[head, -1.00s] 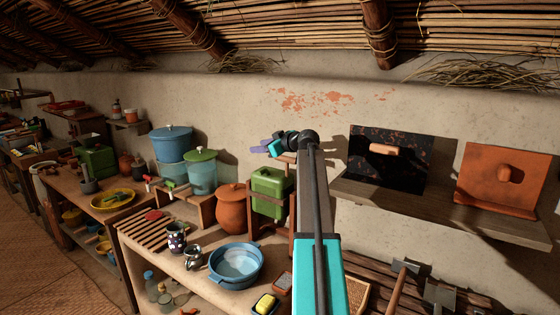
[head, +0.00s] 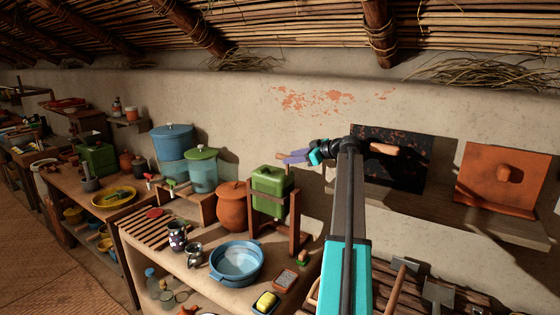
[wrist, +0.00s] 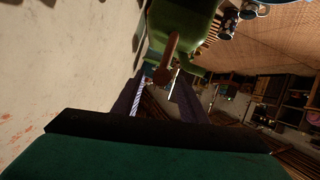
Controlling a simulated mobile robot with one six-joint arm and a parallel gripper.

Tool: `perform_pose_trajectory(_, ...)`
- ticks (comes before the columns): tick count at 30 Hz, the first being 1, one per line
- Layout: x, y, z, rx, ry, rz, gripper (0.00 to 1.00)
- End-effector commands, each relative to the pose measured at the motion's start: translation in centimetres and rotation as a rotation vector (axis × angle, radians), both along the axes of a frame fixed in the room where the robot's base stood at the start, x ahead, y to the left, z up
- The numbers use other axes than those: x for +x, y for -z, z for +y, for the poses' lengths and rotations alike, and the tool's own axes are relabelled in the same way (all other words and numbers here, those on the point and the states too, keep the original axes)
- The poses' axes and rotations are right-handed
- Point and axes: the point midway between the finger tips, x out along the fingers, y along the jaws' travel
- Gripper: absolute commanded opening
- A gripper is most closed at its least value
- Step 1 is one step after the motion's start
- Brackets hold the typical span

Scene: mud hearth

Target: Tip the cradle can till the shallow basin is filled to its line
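The cradle can is a green can (head: 270,180) standing upright in a wooden cradle (head: 296,222) on the bench. In the wrist view its green side (wrist: 188,22) fills the top, with a brown handle-like bar (wrist: 168,60) pointing toward my fingers. The shallow basin (head: 237,264) is blue, with pale contents or a pale inside, in front of the can; I cannot make out its line. My gripper (head: 292,156) is above and to the right of the can in the picture.
A clay pot (head: 232,208) stands left of the can. Two small mugs (head: 178,237) and a slatted rack (head: 155,228) are left of the basin. A yellow block in a dish (head: 266,302) lies at the front. A wall shelf (head: 450,215) with two leaning panels is at right.

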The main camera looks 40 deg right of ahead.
Motion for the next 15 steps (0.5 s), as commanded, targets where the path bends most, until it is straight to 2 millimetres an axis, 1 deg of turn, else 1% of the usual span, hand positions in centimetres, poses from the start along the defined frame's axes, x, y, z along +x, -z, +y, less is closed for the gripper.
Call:
perform_pose_trajectory(5,1.0,0.2,0.2,0.001,-0.002,0.001,0.39)
perform_pose_trajectory(15,4.8,1.7,0.8,0.001,-0.002,0.001,0.39)
